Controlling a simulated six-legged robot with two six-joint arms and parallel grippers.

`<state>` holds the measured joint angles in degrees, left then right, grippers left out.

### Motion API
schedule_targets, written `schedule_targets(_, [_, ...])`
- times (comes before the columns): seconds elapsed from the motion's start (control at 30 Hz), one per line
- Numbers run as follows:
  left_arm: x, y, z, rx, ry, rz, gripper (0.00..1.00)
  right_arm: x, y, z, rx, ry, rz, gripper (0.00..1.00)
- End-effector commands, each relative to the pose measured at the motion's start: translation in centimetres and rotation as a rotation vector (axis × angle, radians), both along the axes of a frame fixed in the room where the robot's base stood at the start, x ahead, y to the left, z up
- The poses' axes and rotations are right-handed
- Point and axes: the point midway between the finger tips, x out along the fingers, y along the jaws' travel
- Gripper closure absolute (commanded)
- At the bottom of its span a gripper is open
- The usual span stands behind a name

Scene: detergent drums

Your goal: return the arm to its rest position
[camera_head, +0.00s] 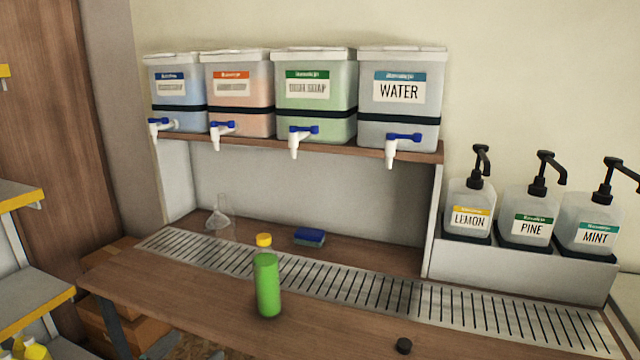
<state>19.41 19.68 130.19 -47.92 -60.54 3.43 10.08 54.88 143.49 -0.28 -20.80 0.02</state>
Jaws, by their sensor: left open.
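Neither of my grippers nor arms can be made out in the head view. Four drums stand in a row on the upper shelf (345,146): one with a blue label (176,95), one with an orange label (238,100), one with a green label (312,100) and the water drum (400,100). Each has a white tap with a blue handle. No arm touches the bottle or the drums.
A metal drain grate (380,292) crosses the counter. Behind it are a clear funnel (218,215) and a blue sponge (309,237). Lemon (470,210), pine (530,215) and mint (592,222) pump bottles stand right. Yellow-edged shelves (38,300) are left.

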Motion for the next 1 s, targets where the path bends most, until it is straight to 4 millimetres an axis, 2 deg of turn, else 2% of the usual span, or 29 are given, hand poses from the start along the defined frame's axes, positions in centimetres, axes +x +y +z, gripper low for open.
schedule_targets(0.07, [0.1,-0.4,0.0,-0.002,0.001,-0.009,0.01,0.0,0.0,0.0,0.0,0.0,0.0,0.36])
schedule_targets(0.1, [0.2,-1.5,-1.3,-0.011,0.025,-0.031,0.01,0.0,0.0,0.0,0.0,0.0,0.0,0.36])
schedule_targets(0.27, [0.1,-4.4,-5.3,-0.052,0.119,-0.078,0.01,0.0,0.0,0.0,0.0,0.0,0.0,0.36])
schedule_targets(0.47, [-1.1,-7.2,-11.8,-0.107,0.309,-0.076,0.01,0.0,0.0,0.0,0.0,0.0,0.0,0.36])
schedule_targets(0.57, [-2.5,-8.5,-15.8,-0.124,0.445,-0.063,0.01,0.0,0.0,0.0,0.0,0.0,0.0,0.36])
schedule_targets(0.67, [-5.2,-10.0,-20.9,-0.135,0.634,-0.038,0.01,0.0,0.0,0.0,0.0,0.0,0.0,0.36])
schedule_targets(0.77, [-9.2,-11.1,-26.1,-0.135,0.855,-0.001,0.01,0.0,0.0,0.0,0.0,0.0,0.0,0.36])
schedule_targets(0.8, [-11.1,-11.5,-27.9,-0.132,0.945,0.014,0.01,0.0,0.0,0.0,0.0,0.0,0.0,0.36])
schedule_targets(0.9, [-15.5,-12.0,-31.3,-0.121,1.146,0.056,0.01,0.0,0.0,0.0,0.0,0.0,0.0,0.36])
schedule_targets(1.0, [-20.0,-12.0,-33.5,-0.11,1.336,0.103,0.01,0.0,0.0,0.0,0.0,0.0,0.0,0.36])
